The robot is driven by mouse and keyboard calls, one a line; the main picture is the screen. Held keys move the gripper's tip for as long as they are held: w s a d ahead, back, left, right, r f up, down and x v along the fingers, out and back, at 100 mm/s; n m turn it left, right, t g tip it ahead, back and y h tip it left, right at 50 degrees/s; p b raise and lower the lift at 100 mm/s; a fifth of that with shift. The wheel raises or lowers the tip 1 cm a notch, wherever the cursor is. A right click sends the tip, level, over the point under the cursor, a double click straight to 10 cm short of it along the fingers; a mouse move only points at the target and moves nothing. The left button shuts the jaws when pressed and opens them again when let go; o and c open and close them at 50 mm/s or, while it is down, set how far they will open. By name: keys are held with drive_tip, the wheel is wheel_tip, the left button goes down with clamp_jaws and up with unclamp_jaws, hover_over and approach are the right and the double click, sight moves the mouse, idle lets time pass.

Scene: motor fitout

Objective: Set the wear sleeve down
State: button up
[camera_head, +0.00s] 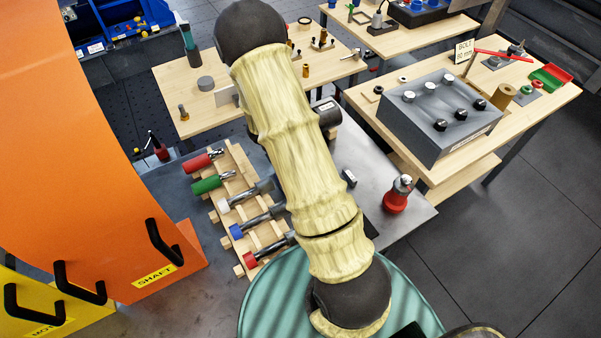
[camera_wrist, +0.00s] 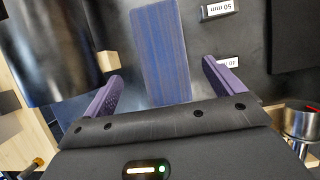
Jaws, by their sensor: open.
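My gripper (camera_wrist: 161,76) is open in the wrist view, its two purple-padded fingers apart. A flat blue, streaked rectangular piece (camera_wrist: 160,45) lies beyond and between the fingertips; no contact with either finger shows. A dark, shiny rounded body (camera_wrist: 55,45) is at the left of that view. I cannot tell which of these, if any, is the wear sleeve. In the head view my arm hides the gripper and the area under it; a dark cylinder (camera_head: 326,112) shows beside the arm.
Small labelled blocks (camera_wrist: 219,9) lie right of the blue piece. A wooden rack (camera_head: 242,190) holds several coloured-handled tools. A red piece with a metal top (camera_head: 396,196) stands on the grey table (camera_head: 370,150). A grey box with knobs (camera_head: 440,115) is on the right-hand bench.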

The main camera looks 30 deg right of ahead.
drive_tip(key=shift+x, duration=2.55)
drive_tip(key=shift+s+a, duration=0.1)
drive_tip(key=shift+s, duration=0.1)
drive_tip(key=c, duration=1.2)
wheel_tip(320, 180, up, 10)
drive_tip(key=shift+f+p, duration=0.1)
drive_tip(key=shift+p, duration=0.45)
